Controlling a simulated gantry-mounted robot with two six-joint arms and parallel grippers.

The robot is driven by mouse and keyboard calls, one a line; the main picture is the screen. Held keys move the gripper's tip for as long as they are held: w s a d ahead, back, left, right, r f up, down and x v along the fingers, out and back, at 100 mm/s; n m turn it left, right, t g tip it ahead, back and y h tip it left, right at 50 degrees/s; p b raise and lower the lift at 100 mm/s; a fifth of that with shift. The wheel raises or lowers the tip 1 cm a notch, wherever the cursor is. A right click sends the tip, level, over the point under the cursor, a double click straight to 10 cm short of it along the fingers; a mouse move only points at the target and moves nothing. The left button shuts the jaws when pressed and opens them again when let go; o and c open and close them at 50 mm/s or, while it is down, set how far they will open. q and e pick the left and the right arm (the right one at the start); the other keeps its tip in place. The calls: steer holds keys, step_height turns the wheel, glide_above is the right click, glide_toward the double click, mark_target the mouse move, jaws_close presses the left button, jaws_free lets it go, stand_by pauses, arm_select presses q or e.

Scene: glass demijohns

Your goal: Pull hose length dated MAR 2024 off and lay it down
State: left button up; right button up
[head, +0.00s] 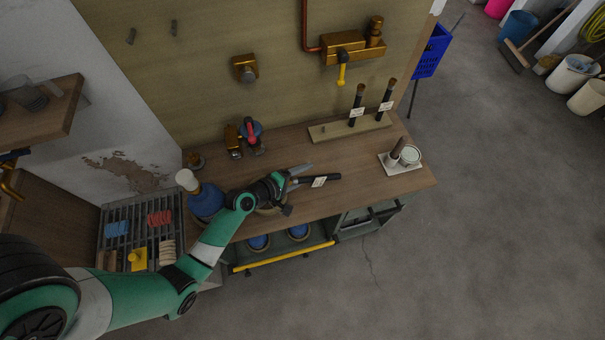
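A short black hose length (332,178) with a white tag (319,182) lies nearly level over the wooden bench top, its left end by my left gripper. The tag's writing is too small to read. My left gripper (300,176) points right, its fingers apart, with the hose end by the lower finger; I cannot tell whether they touch. Two more dark tagged hose lengths, a left one (358,97) and a right one (387,92), stand upright on a pale wooden strip (330,132) at the back. Their tags are unreadable too. My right gripper is out of view.
A blue demijohn (207,202) stands at the bench's left, beside my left arm. A red-handled fitting (250,133) is behind. A white tray (400,168) with a pot is at the right end of the bench (365,180). Bare wood lies between hose and tray.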

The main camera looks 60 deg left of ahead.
arm_select(q)
steer(key=shift+s+r, duration=0.2)
steer(key=shift+s, duration=0.05)
steer(key=a+p+v, duration=0.1)
steer(key=p+v, duration=0.2)
steer(key=v, duration=0.8)
steer(key=shift+d+p, duration=0.3)
steer(key=shift+d, duration=0.2)
